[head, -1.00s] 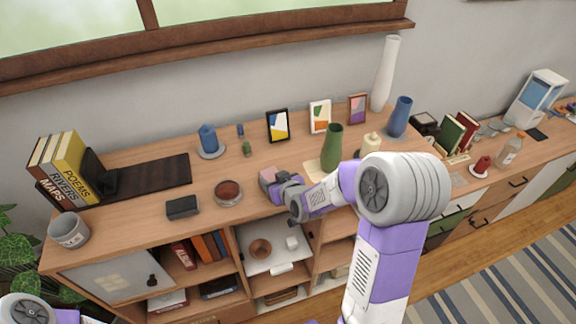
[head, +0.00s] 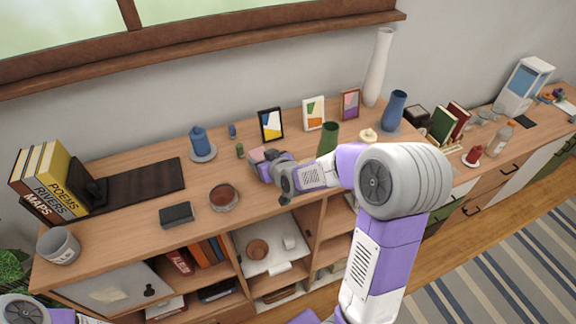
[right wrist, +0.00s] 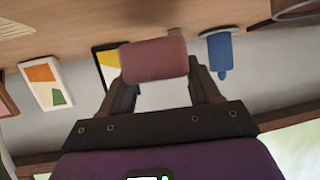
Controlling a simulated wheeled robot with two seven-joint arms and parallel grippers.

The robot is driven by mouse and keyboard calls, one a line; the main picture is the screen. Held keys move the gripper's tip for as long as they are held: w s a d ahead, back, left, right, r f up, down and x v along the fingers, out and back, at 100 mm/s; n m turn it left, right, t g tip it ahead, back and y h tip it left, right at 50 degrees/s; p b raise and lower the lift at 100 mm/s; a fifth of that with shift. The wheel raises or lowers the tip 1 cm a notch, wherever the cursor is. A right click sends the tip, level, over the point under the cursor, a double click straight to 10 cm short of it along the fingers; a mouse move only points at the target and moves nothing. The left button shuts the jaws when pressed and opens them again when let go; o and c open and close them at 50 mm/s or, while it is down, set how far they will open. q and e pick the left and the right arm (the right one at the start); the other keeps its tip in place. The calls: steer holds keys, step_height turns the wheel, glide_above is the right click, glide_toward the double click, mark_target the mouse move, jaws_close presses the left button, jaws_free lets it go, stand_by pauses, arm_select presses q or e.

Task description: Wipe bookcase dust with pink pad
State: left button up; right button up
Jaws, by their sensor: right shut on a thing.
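The pink pad (head: 257,155) is held in my right gripper (head: 266,165), over the wooden bookcase top (head: 130,215) in front of the black-framed picture. In the right wrist view the pad (right wrist: 153,60) sits between the two fingers of the right gripper (right wrist: 155,75). I cannot tell whether the pad touches the wood. No dust can be made out clearly on the top. My left gripper is out of view; only part of my left arm shows at the bottom left corner.
Near the pad stand a small green item (head: 239,151), a blue candle on a dish (head: 198,142), a reddish bowl (head: 224,198) and the framed picture (head: 271,125). A green vase (head: 328,138) is partly behind my arm. A dark box (head: 177,215) lies at the front left.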

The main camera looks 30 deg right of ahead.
steer(key=shift+r, duration=0.65)
steer(key=shift+w+r+p, duration=0.25)
steer(key=shift+r+p, duration=0.4)
steer(key=shift+p, duration=0.15)
steer(key=shift+s+r+p, duration=0.15)
steer(key=shift+r+p, duration=0.45)
steer(key=shift+r, duration=0.35)
steer(key=shift+f, duration=0.1)
